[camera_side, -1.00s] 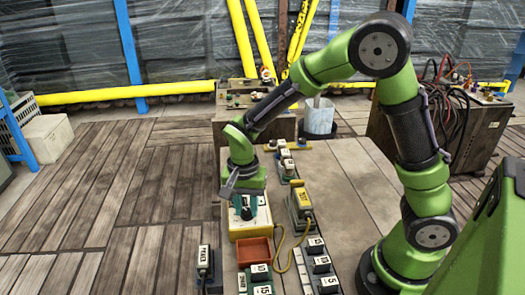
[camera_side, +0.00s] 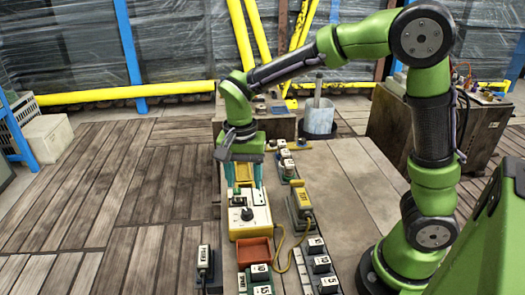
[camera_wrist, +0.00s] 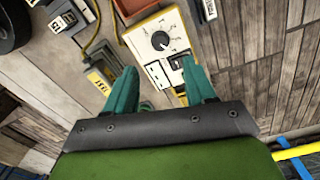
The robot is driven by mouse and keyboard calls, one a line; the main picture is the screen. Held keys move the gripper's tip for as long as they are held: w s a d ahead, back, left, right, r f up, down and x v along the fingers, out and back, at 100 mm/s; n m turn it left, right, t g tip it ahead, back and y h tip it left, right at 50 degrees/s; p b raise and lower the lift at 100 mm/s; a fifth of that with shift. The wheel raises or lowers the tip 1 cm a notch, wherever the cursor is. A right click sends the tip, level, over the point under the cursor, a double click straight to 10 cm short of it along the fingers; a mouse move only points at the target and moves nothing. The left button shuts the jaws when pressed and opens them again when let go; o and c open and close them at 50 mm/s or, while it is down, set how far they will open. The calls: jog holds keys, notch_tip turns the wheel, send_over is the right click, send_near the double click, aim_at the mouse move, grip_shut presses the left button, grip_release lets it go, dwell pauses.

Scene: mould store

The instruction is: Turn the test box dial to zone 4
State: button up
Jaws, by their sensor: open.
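The test box (camera_side: 262,226) is a cream and yellow box on the table. Its round black dial (camera_side: 247,214) is on top, and the dial also shows in the wrist view (camera_wrist: 160,40) with a printed scale around it. The zone marks and pointer setting are too small to read surely. My gripper (camera_side: 244,188) is above the far part of the box, behind the dial and apart from it. In the wrist view its teal fingers (camera_wrist: 157,72) are spread with nothing between them, and the dial lies beyond the fingertips.
A red tray (camera_side: 254,250) stands just in front of the box. A yellow handheld unit (camera_side: 301,203) with a cord is to its right. Labelled blocks (camera_side: 318,264) stand in racks nearby, with another (camera_side: 204,262) at front left. The table's right part (camera_side: 350,195) is clear.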

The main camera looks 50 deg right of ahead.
notch_tip(320, 180, up, 8)
jog(key=shift+w, duration=0.1)
dwell(0.4)
